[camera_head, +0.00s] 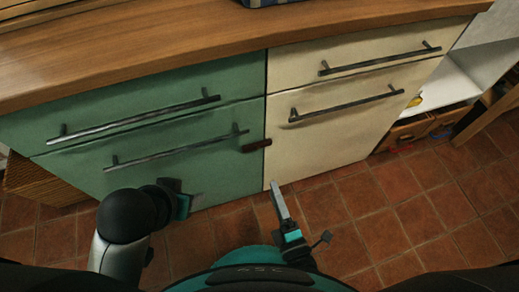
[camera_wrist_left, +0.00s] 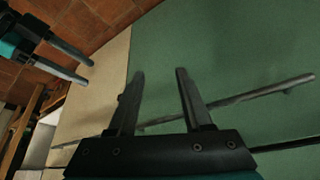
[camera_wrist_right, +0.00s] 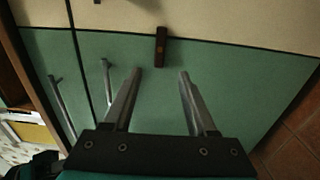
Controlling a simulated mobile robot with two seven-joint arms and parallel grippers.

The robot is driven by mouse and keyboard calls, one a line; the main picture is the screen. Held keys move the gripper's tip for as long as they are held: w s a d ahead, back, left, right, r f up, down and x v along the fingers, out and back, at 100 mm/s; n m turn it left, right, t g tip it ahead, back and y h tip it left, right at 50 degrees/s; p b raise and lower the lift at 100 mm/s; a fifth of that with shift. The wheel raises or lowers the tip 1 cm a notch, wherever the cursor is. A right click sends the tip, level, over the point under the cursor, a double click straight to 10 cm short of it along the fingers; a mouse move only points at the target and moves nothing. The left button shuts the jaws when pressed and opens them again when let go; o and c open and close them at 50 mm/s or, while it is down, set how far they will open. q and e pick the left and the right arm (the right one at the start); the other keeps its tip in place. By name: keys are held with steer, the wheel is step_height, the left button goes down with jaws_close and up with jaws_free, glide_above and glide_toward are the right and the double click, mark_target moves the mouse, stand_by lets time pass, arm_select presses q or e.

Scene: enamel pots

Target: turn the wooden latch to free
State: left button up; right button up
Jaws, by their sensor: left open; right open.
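The wooden latch (camera_head: 256,146) is a small dark red-brown bar. It lies roughly level across the seam between the green door (camera_head: 190,165) and the cream door (camera_head: 320,135), mostly over the green one. In the right wrist view the latch (camera_wrist_right: 160,47) shows just beyond the gap between my right fingertips. My right gripper (camera_head: 277,186) is open and empty, below the latch and apart from it in the head view. My left gripper (camera_head: 190,198) is open and empty, low before the green door. The left wrist view does not show the latch.
Dark bar handles cross the green (camera_head: 180,147) and cream (camera_head: 345,104) doors, with drawers above. A wooden worktop (camera_head: 150,45) overhangs them. Open shelving (camera_head: 445,85) and a wooden crate (camera_head: 405,132) stand at right. The tiled floor (camera_head: 370,215) in front is mostly clear.

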steer(key=b, duration=0.2)
glide_toward(258, 148)
steer(key=x, duration=0.4)
steer(key=shift+w+a, duration=0.1)
steer(key=shift+b+x, duration=0.6)
steer(key=shift+x, duration=0.45)
arm_select(q)
steer(key=w+d+t+h, duration=0.4)
steer(key=w+d+t, duration=0.1)
steer(key=d, duration=0.3)
steer(key=shift+w+m+t+b, duration=0.3)
steer(key=shift+t, duration=0.6)
arm_select(e)
steer(key=shift+x, duration=0.85)
steer(key=shift+r, duration=0.1)
jaws_close()
